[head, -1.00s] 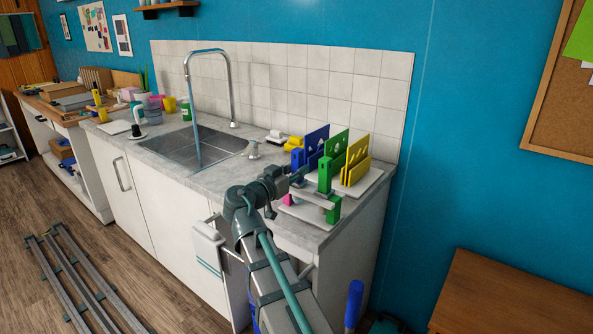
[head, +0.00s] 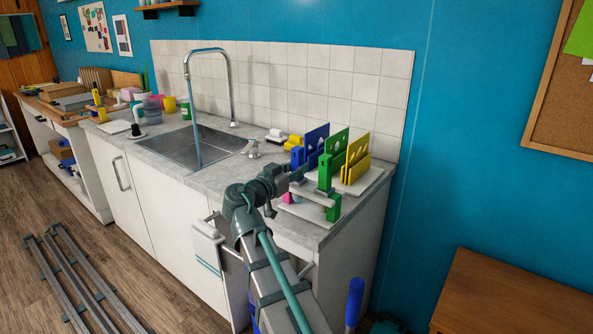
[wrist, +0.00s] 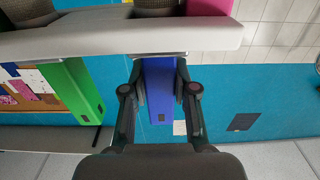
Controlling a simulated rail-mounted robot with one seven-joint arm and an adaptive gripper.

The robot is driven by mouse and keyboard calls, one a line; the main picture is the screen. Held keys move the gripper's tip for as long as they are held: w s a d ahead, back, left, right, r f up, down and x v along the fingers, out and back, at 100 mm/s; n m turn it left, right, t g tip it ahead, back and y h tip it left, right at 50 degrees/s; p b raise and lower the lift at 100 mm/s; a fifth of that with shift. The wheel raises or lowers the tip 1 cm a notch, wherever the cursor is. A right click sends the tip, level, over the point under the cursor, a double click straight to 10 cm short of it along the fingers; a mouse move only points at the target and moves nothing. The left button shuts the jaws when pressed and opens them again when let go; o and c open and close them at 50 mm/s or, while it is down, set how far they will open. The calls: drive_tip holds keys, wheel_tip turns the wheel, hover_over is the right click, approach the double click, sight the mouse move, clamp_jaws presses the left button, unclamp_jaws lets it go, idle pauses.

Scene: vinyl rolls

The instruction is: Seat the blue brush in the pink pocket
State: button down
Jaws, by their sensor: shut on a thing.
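The blue brush (wrist: 160,92) is between the two fingers of my gripper (wrist: 160,90) in the wrist view, which is upside down. My gripper is shut on its blue handle. The handle's far end meets a white bar (wrist: 120,42); I cannot tell whether it touches or passes behind it. A pink piece (wrist: 208,7), likely the pink pocket, shows beyond the bar, off to the right of the brush.
A green upright piece (head: 325,172) stands right beside my gripper at the white bar; it also shows in the wrist view (wrist: 72,90). Blue, green and yellow boards (head: 357,152) stand behind. The sink (head: 195,147) and tall tap (head: 230,85) are to the left.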

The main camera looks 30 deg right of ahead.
drive_tip(key=shift+f, duration=0.1)
drive_tip(key=shift+c, duration=1.3)
unclamp_jaws()
drive_tip(key=b+v, duration=0.2)
drive_tip(key=v, duration=0.7)
idle(0.5)
